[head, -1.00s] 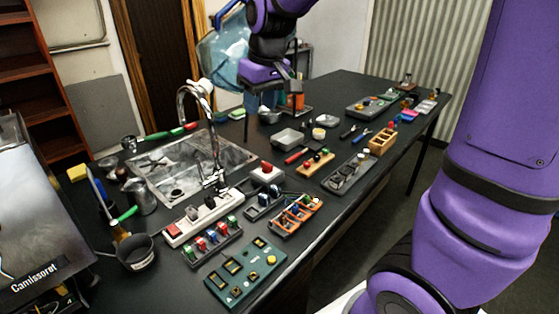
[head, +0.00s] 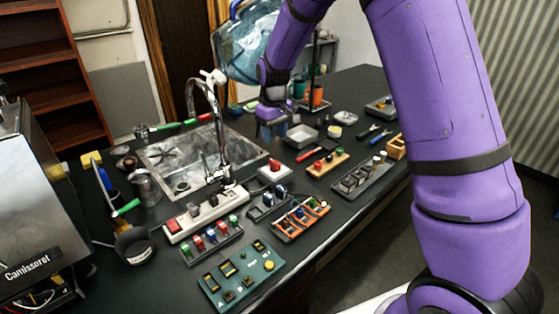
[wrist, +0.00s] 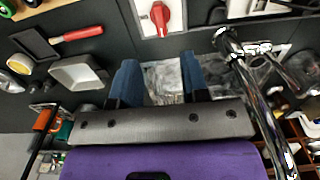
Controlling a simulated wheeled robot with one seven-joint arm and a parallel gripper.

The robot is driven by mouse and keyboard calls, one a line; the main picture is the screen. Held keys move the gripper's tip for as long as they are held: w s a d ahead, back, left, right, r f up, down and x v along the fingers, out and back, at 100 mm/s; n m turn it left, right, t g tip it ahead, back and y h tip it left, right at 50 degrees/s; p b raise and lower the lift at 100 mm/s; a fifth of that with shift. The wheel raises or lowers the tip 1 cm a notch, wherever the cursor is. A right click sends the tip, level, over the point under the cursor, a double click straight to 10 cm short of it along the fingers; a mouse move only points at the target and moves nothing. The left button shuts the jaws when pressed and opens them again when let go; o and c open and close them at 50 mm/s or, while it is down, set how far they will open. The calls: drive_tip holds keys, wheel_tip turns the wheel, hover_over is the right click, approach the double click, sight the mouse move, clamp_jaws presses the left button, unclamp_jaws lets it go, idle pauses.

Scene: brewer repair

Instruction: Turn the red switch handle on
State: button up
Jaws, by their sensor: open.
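The red switch handle (wrist: 160,16) sits on a white box at the top edge of the wrist view, turned along the picture's vertical. In the head view the red handle (head: 275,163) is small, on its white box (head: 275,173) on the black table right of the sink. My gripper (wrist: 160,78) is open and empty, its two blue fingers spread apart. In the head view my gripper (head: 272,132) is beyond the switch, over the table beside the sink's right edge. It does not touch the handle.
The chrome faucet (wrist: 250,85) rises close on the right in the wrist view. A grey tray (head: 301,136) lies right of my gripper. A white power strip (head: 206,213) and a green panel (head: 241,275) are nearer.

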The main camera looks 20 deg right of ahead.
sight(275, 162)
wheel_tip(275, 162, down, 10)
drive_tip(key=shift+f, duration=0.1)
idle(0.4)
clamp_jaws()
